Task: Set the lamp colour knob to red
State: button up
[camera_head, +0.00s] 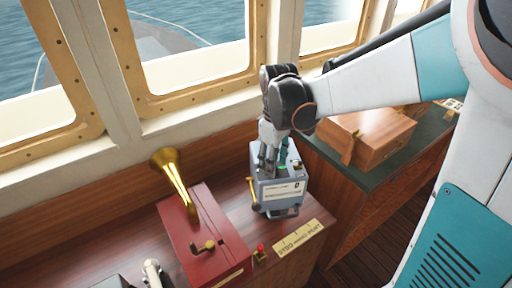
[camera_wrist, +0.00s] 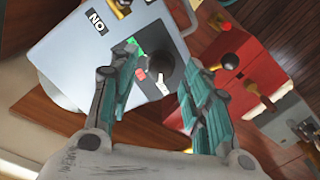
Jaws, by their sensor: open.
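The lamp is a grey box (camera_head: 283,192) on the wooden counter, with a printed label on its front; its grey casing also fills the upper left of the wrist view (camera_wrist: 62,52). A dark round knob (camera_wrist: 160,63) sits on the casing, with green, red (camera_wrist: 141,75) and white marks beside it. Which mark the knob points to cannot be told. My gripper (camera_head: 272,160) is over the lamp's top, pointing down. In the wrist view my gripper (camera_wrist: 158,78) is open, with one finger on each side of the knob; contact cannot be made out.
A red box (camera_head: 205,235) with a brass horn (camera_head: 176,178) and crank stands left of the lamp. A small red-topped button (camera_head: 260,254) and a brass plate (camera_head: 300,238) are in front. A wooden case (camera_head: 367,138) sits on the green-topped cabinet at right. Windows run behind.

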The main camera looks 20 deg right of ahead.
jog(key=shift+f, duration=0.7)
grip_shut()
jog(key=shift+m, duration=0.3)
jog(key=m, duration=0.5)
jog(key=shift+s, duration=0.1)
jog(key=m, duration=0.6)
dwell(0.4)
